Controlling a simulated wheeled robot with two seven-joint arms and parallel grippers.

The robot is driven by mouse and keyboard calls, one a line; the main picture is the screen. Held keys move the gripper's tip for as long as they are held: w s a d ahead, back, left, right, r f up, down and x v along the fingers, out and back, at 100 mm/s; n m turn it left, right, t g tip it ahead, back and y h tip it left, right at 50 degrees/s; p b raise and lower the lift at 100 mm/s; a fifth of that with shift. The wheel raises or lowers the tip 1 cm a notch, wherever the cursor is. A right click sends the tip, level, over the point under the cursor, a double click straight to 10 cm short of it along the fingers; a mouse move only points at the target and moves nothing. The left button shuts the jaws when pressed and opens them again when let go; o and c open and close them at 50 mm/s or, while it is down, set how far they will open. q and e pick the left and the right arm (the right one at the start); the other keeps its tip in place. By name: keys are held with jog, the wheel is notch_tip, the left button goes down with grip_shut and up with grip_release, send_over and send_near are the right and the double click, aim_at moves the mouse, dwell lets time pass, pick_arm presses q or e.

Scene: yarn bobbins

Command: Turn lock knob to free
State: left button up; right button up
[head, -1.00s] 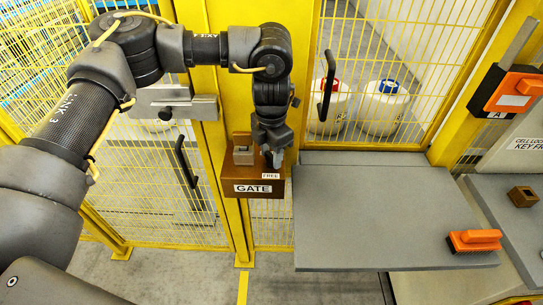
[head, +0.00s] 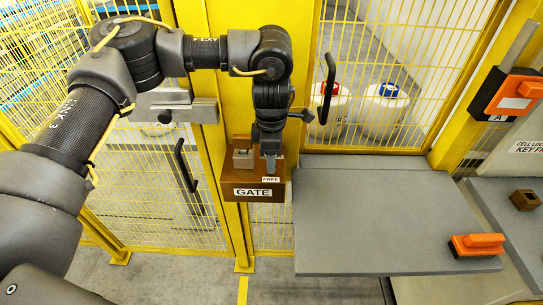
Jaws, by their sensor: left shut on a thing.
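A brown lock box (head: 256,186) with a white "GATE" label is mounted on the yellow post in the head view. A small "FREE" label (head: 270,180) sits on its top near the front right. A small metal block (head: 243,158) stands on the left of the box. My left gripper (head: 270,162) points down over the right part of the box, shut on the lock knob, which is mostly hidden by the fingers. My right gripper is not in view.
A grey shelf (head: 385,215) is just right of the box, with an orange-handled brush (head: 477,244) on it. Yellow mesh fencing (head: 165,200) with a black handle (head: 186,165) stands left. An orange lock unit (head: 515,93) is at far right.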

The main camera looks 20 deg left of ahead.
pick_arm(q)
jog(key=shift+w+r, duration=0.1)
jog(key=shift+r, duration=0.05)
jog(key=o, duration=0.7)
notch_tip(320, 180, up, 11)
jog(key=b, duration=0.1)
jog(key=shift+b, duration=0.35)
